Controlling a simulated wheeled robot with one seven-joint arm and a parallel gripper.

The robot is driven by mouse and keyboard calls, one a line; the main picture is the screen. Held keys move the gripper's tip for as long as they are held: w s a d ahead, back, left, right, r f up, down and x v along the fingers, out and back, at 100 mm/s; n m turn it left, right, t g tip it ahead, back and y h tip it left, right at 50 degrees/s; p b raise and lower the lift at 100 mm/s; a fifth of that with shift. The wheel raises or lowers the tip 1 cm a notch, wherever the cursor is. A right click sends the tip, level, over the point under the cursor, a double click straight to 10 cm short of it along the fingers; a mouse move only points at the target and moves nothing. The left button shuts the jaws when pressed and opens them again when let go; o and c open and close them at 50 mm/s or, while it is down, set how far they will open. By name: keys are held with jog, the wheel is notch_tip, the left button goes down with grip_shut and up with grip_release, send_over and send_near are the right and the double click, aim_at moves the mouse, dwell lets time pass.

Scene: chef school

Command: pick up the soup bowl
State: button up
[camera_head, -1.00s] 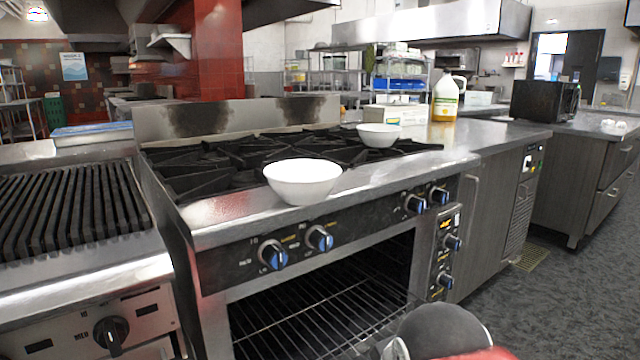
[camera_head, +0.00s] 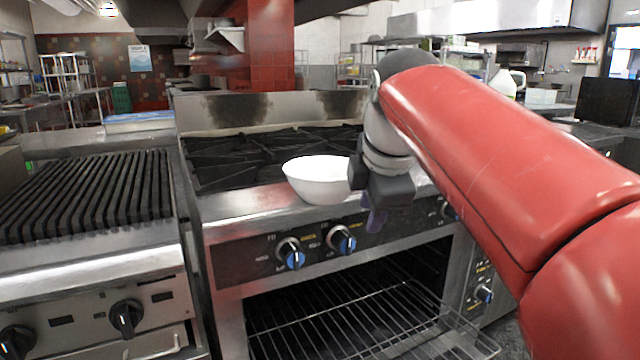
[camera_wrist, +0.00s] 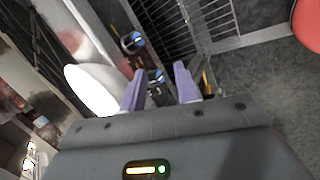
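A white soup bowl (camera_head: 318,180) sits upright on the front edge of the stove (camera_head: 250,207) in the head view. My gripper (camera_head: 376,218) is just to the right of the bowl and in front of the stove's edge, fingers pointing downward. In the wrist view the bowl (camera_wrist: 93,88) lies left of the two purple fingers, outside the gap between them. My gripper (camera_wrist: 158,82) is open there, with nothing between its fingertips. The second white bowl seen earlier is hidden behind my arm or out of sight now.
Black burner grates (camera_head: 265,150) lie behind the bowl. A ridged grill (camera_head: 85,195) stands to the left. Stove knobs (camera_head: 342,239) stick out below the bowl, above an open oven with a wire rack (camera_head: 350,320). A white jug (camera_head: 503,84) stands at the back right.

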aim_at(324, 181)
jog(key=w+r+n+y, duration=0.1)
jog(key=w+r+n, duration=0.65)
jog(key=n, duration=0.25)
jog(key=b+x, duration=0.1)
jog(key=x, duration=0.7)
jog(key=shift+d+f+b, duration=0.1)
jog(key=shift+f+b, duration=0.1)
jog(key=shift+b, duration=0.1)
jog(key=shift+c, duration=0.2)
grip_shut()
